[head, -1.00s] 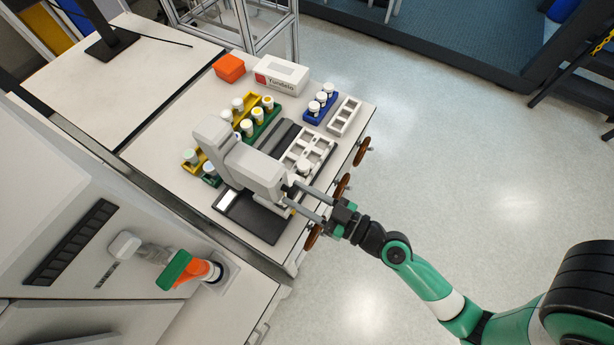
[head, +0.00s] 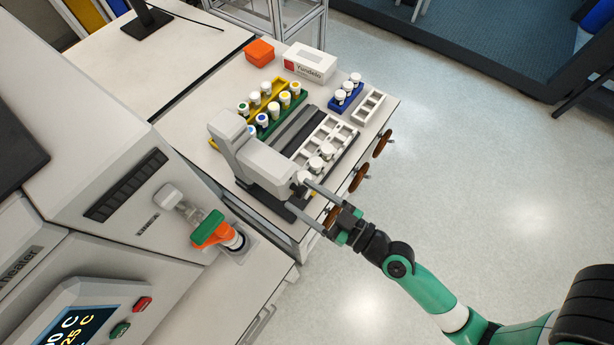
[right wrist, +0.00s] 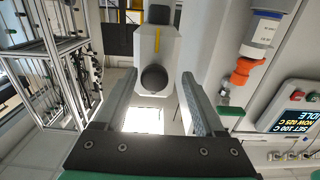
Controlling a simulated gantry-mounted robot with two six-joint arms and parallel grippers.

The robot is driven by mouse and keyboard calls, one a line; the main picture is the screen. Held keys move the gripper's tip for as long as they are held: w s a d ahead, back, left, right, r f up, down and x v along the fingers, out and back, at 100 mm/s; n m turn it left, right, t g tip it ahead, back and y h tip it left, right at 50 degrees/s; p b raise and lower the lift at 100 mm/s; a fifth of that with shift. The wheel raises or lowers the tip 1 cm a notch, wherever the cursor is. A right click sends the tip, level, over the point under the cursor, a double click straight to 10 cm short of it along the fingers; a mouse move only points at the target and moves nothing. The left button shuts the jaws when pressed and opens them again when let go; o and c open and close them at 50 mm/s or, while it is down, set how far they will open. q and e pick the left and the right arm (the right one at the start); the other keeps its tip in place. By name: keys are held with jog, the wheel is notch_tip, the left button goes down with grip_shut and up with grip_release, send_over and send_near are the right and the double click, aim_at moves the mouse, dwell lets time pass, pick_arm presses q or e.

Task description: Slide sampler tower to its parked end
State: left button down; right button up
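The sampler tower (head: 262,165) is a grey upright block with an arm reaching toward the front edge of the bench. It stands on a dark flat base (head: 262,203), near the end closest to the reactor machine. In the right wrist view the tower (right wrist: 157,45) shows a dark round knob (right wrist: 154,78) on its front. My right gripper (head: 300,196) is at the tower's front end, its two fingers spread on either side of that end. The wrist view shows the fingers apart, with gaps to the knob; contact is unclear. My left gripper is out of view.
A white rack (head: 338,133) with several capped vials lies beside the tower. Yellow and green vial racks (head: 282,113) stand behind, a blue rack (head: 345,98) at right. Brown knobs (head: 382,143) line the bench front.

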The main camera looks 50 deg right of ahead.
jog(key=shift+d, duration=0.1)
dwell(0.3)
jog(key=shift+s+f, duration=0.15)
jog(key=s+d+b, duration=0.1)
jog(key=s+b, duration=0.4)
jog(key=s, duration=0.6)
jog(key=shift+d+b, duration=0.2)
jog(key=shift+b, duration=0.1)
jog(key=shift+s, duration=0.1)
